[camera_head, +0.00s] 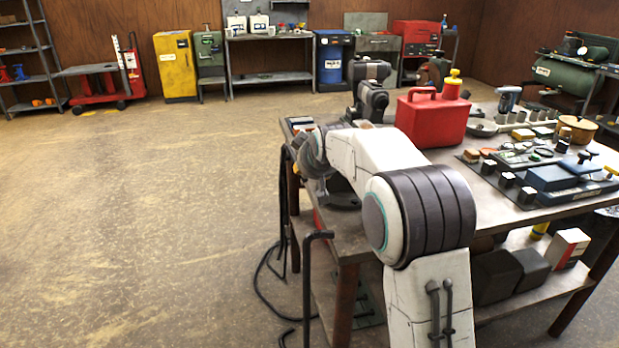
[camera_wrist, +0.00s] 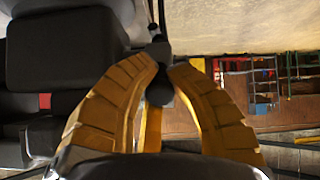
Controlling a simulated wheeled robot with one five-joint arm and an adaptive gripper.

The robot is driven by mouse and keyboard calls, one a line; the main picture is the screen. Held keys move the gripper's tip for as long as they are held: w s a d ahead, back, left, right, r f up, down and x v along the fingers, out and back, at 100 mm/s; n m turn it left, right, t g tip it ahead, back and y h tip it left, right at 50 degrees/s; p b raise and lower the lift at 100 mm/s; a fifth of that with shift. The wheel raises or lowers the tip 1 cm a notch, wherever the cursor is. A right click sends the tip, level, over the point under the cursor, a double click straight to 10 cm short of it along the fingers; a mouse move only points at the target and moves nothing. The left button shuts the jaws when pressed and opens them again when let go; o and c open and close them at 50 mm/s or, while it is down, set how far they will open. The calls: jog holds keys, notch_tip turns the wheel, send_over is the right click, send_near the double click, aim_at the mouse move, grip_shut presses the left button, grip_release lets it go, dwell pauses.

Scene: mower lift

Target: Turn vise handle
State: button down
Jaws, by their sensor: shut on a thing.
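In the wrist view, my gripper (camera_wrist: 164,66) has two yellow ribbed fingers closed around a dark handle (camera_wrist: 160,92). A rounded dark end of it shows between the fingers, and a thin dark bar runs up from there. The vise (camera_wrist: 65,42) appears as large dark blocks filling the left side of this view, close beside the left finger. In the head view, my white and dark arm reaches over the left end of the workbench. My gripper and the handle are hidden or cannot be made out there.
The workbench (camera_head: 492,203) holds a red fuel can (camera_head: 432,120) near my arm, with trays and small tools at right. Boxes (camera_head: 569,248) stand on its lower shelf. Dark cables hang by its left legs. Open floor (camera_head: 150,210) lies left.

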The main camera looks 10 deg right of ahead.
jog(key=f+t+b, duration=0.1)
jog(key=t+b, duration=0.1)
jog(key=b, duration=0.7)
jog(key=f+t+b, duration=0.1)
jog(key=t+b, duration=0.2)
jog(key=b, duration=0.6)
jog(key=s+f+t+b, duration=0.1)
jog(key=t+b, duration=0.1)
jog(key=b, duration=0.7)
jog(key=shift+f+t, duration=0.25)
jog(key=shift+t, duration=0.15)
jog(key=shift+r+t+b, duration=0.15)
jog(key=shift+t+b, duration=0.35)
jog(key=shift+b, duration=0.9)
jog(key=c, duration=1.2)
grip_release()
jog(key=shift+s, duration=0.15)
jog(key=s, duration=0.7)
jog(key=s+f, duration=0.1)
jog(key=s, duration=0.3)
jog(key=shift+s, duration=0.3)
